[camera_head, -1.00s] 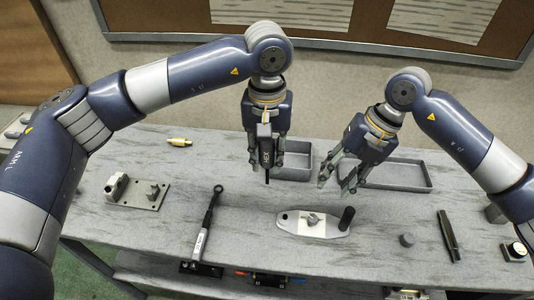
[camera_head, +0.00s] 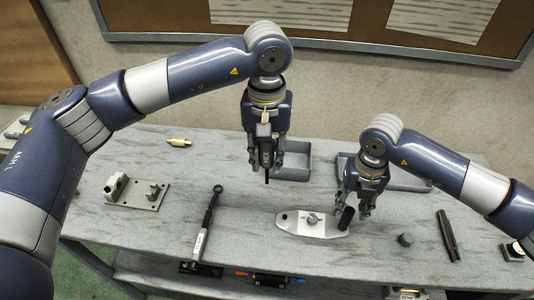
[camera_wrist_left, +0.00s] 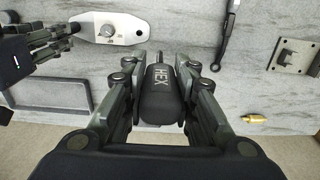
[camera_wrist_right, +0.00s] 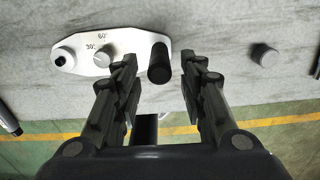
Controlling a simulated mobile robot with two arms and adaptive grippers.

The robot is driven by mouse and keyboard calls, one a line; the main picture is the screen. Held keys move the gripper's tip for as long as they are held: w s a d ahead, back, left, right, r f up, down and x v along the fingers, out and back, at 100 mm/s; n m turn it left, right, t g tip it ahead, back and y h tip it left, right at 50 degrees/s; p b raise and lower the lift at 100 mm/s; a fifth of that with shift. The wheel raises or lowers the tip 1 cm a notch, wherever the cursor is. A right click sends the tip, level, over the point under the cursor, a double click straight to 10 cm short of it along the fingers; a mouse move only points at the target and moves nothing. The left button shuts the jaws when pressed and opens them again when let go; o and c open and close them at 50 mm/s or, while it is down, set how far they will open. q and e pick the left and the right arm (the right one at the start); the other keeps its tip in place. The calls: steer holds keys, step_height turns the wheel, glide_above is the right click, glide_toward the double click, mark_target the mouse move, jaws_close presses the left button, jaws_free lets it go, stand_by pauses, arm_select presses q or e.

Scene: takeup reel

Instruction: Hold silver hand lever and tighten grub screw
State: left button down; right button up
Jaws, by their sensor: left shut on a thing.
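The silver hand lever (camera_head: 300,223) lies flat on the bench with a black upright knob (camera_head: 346,217) at its right end and a small grey hub piece near its middle. In the right wrist view the lever (camera_wrist_right: 125,42) shows angle marks, and its knob (camera_wrist_right: 159,62) stands between my fingers. My right gripper (camera_head: 358,209) is open around the knob, fingers apart from it. My left gripper (camera_head: 267,165) is shut on a black hex driver (camera_wrist_left: 161,92) marked HEX, held tip down above the bench, behind and left of the lever.
Two grey trays (camera_head: 309,163) (camera_head: 425,185) stand at the back. A ratchet wrench (camera_head: 207,225), a bracket plate (camera_head: 150,196) and a brass piece (camera_head: 179,142) lie left.

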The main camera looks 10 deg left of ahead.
steer(key=shift+f, duration=1.2)
jaws_close()
steer(key=c, duration=0.7)
jaws_free()
jaws_close()
arm_select(q)
steer(key=d+f+n, duration=0.5)
steer(key=f, duration=0.7)
steer(key=shift+f+n, duration=0.35)
steer(key=shift+n, duration=0.05)
